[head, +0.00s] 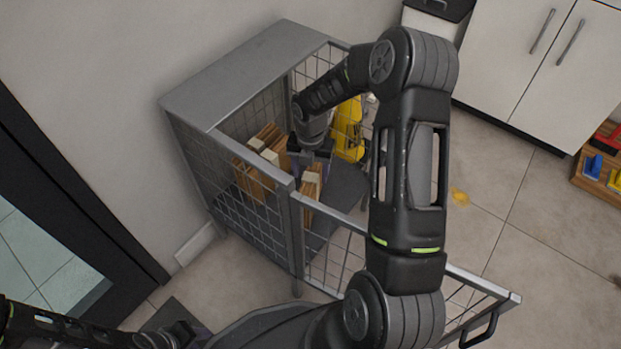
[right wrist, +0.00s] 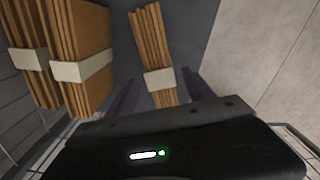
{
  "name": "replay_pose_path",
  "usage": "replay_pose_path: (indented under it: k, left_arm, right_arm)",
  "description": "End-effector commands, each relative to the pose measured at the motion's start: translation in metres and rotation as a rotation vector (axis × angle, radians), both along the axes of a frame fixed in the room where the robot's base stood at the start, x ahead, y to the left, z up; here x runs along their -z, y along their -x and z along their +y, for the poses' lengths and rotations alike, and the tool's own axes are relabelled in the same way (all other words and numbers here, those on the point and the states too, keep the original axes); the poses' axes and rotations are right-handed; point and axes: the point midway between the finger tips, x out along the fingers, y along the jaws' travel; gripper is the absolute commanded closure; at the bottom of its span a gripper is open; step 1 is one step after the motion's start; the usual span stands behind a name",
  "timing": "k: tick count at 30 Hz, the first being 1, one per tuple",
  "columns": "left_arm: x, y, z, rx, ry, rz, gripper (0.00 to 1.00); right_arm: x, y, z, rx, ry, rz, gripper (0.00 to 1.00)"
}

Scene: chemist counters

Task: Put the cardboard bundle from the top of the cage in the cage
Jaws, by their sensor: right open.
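The wire-mesh cage (head: 245,75) stands against the wall; its flat grey top is bare. Inside are several brown cardboard bundles with pale bands: two side by side (head: 258,168) and a separate one (head: 310,187) nearer the door side. My right gripper (head: 312,158) is inside the cage above the separate bundle. In the right wrist view, the open fingers (right wrist: 160,95) are on either side of that bundle (right wrist: 150,45), apart from it. The two other bundles (right wrist: 85,65) stand to the left. My left gripper (head: 190,335) is low at the bottom left, its fingers unclear.
The cage's mesh door (head: 465,285) is swung open to the right, below my right arm. A yellow object (head: 348,130) is at the cage's right side. White cabinets (head: 530,60) and a wooden tray with coloured items (head: 600,170) are at right. Floor between is mostly free.

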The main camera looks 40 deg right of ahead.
Motion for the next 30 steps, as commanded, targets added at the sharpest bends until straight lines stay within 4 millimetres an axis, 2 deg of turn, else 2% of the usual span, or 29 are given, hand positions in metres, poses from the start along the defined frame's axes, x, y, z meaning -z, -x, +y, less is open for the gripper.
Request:
replay_pose_path:
  k: [1, 7, 30]
  left_arm:
    - [-0.008, 0.001, 0.0, 0.001, 0.0, 0.002, 0.68]
    - [-0.015, 0.002, 0.0, 0.003, 0.001, 0.006, 0.68]
    - [-0.015, 0.003, 0.0, 0.003, 0.001, 0.007, 0.68]
  right_arm:
    - [-0.014, 0.0, -0.001, 0.001, 0.001, -0.001, 0.38]
    - [-0.035, 0.001, 0.0, 0.0, 0.001, 0.001, 0.38]
    - [-0.037, 0.0, 0.0, 0.0, 0.001, 0.001, 0.38]
